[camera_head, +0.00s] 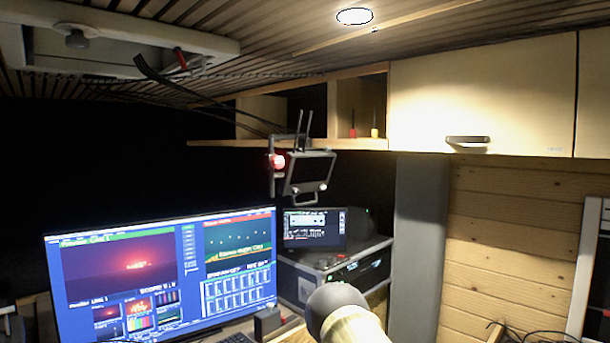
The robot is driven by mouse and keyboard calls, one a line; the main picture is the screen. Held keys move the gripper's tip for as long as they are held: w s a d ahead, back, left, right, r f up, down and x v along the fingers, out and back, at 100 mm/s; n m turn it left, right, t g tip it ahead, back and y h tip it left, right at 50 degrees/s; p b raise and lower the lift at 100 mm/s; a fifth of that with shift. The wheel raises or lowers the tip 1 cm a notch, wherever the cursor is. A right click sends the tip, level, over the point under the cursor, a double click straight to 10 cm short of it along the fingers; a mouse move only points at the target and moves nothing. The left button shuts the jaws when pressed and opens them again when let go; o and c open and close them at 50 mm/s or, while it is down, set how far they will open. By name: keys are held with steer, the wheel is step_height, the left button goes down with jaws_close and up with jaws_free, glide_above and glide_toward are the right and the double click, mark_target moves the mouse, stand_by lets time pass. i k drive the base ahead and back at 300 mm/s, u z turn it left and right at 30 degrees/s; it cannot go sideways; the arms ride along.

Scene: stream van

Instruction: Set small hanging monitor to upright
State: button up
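A small dark monitor (309,173) hangs in the middle of the head view, below the open shelf. It looks tilted, not upright. Two thin antenna-like rods rise above it, and a bracket with a red knob (277,161) is at its left side. A handle-like loop shows at its lower edge. My gripper is not in view. A rounded grey and beige part at the bottom centre looks like my arm, below the hanging monitor and apart from it in the picture.
A large lit screen (165,270) stands at lower left. A smaller lit screen (313,229) sits on a dark equipment case (345,268) behind. An overhead cabinet (480,90) is at upper right. Black cables run from the ceiling hatch (115,45) towards the shelf.

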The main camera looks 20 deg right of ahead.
mark_target(305, 170)
steer(key=u, duration=0.05)
steer(key=k, duration=0.5)
steer(key=z, duration=1.3)
steer(key=i, duration=0.85)
steer(key=u, duration=1.95)
